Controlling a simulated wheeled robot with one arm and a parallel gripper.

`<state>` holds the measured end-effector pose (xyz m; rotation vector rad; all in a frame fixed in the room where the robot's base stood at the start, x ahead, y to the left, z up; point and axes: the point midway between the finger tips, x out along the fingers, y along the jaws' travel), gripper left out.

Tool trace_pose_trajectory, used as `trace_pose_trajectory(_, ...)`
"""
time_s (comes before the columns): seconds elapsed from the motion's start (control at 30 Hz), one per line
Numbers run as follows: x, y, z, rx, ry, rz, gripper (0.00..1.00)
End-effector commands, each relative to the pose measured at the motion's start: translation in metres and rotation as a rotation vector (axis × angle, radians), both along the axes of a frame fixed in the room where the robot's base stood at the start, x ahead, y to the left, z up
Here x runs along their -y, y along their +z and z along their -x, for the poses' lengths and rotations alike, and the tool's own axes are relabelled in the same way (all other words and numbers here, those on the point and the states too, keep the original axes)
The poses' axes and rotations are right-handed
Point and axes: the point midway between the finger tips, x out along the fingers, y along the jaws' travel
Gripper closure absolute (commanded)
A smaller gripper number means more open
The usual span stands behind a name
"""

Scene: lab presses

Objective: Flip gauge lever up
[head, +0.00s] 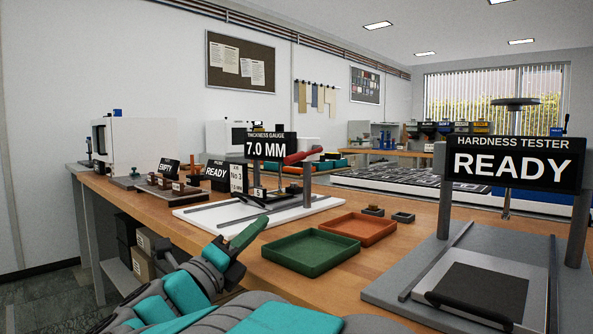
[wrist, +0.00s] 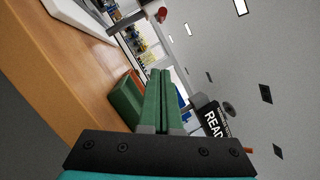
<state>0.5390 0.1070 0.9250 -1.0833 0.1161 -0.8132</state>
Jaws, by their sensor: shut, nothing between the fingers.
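The thickness gauge (head: 268,148) stands on the bench in the head view, with a display reading 7.0 MM. Its red lever (head: 303,156) sticks out to the right of the display, nearly level and tilted slightly up at its outer end. A red knob (wrist: 162,14) at the top of the wrist view looks like the lever's end. My gripper (head: 256,226) is in front of the gauge's white base (head: 205,222), nearer to me and lower than the lever, and apart from it. Its green fingers (wrist: 165,75) are closed together and empty.
A green tray (head: 311,253) and an orange tray (head: 359,229) lie right of my gripper. The hardness tester (head: 513,165), reading READY, stands at the right. Small blocks and READY and EMPTY signs stand left of the gauge. Bare bench (head: 250,268) shows around the green tray.

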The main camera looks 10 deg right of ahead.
Motion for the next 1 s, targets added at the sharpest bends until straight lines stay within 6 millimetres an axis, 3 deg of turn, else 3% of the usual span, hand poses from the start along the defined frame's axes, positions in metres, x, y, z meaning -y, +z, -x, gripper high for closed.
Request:
trace_pose_trajectory(0.27, 0.016, 0.008, -0.017, 0.0, -0.002, 0.0, 1.0)
trace_pose_trajectory(1.0, 0.091, 0.042, -0.099, 0.001, -0.005, 0.0, 1.0)
